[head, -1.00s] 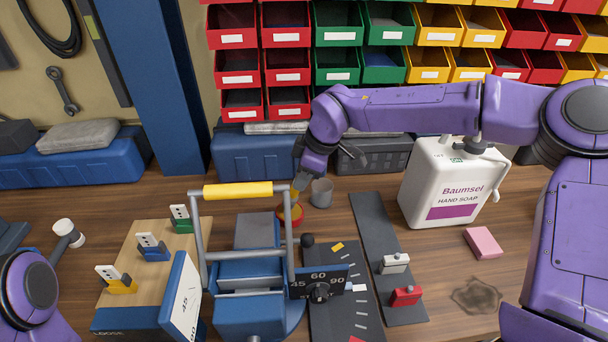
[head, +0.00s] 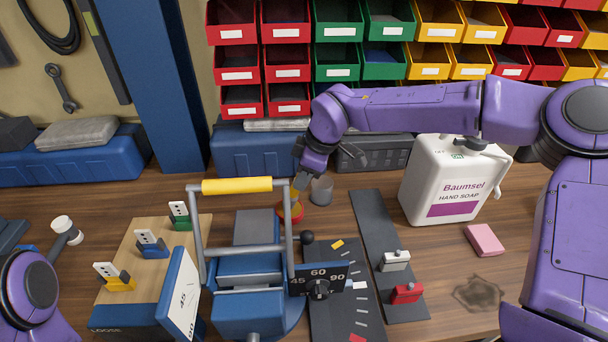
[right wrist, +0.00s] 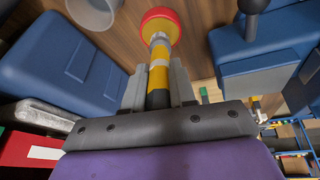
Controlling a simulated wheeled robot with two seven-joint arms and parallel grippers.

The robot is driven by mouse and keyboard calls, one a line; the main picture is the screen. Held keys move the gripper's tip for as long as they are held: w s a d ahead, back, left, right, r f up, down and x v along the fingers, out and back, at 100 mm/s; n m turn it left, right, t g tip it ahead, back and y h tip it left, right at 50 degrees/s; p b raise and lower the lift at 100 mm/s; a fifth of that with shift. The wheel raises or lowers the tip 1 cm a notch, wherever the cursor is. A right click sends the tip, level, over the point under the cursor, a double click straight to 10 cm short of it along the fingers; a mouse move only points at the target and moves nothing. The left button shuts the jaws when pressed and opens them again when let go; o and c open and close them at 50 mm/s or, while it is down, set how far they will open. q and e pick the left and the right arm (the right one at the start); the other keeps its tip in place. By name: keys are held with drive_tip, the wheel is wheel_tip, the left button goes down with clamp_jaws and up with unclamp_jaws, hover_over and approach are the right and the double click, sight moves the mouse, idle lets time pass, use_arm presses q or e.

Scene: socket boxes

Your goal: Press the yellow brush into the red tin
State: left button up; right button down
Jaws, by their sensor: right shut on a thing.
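The red tin (head: 289,217) stands on the bench behind the blue vise, partly hidden by the vise's handle frame. It also shows at the top of the right wrist view (right wrist: 172,17), with a yellow inside. My right gripper (head: 299,191) is above the tin, pointing down. In the right wrist view my right gripper (right wrist: 158,88) is shut on the yellow brush (right wrist: 159,76), a yellow-banded handle with a grey collar. The brush's far end overlaps the tin's opening; whether it touches the bottom cannot be told. My left gripper is out of view.
A grey cup (head: 321,191) stands close to the right of the tin. The blue vise (head: 250,270) with its yellow-gripped bar (head: 237,185) stands in front. A white soap canister (head: 450,185) is farther right, and a blue toolbox (head: 255,152) is behind.

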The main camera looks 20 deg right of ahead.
drive_tip(key=shift+s+f+b, duration=0.1)
drive_tip(key=shift+f+b, duration=0.15)
drive_tip(key=shift+b, duration=0.15)
idle(1.4)
drive_tip(key=shift+r+p, duration=1.9)
drive_tip(key=shift+r, duration=1.7)
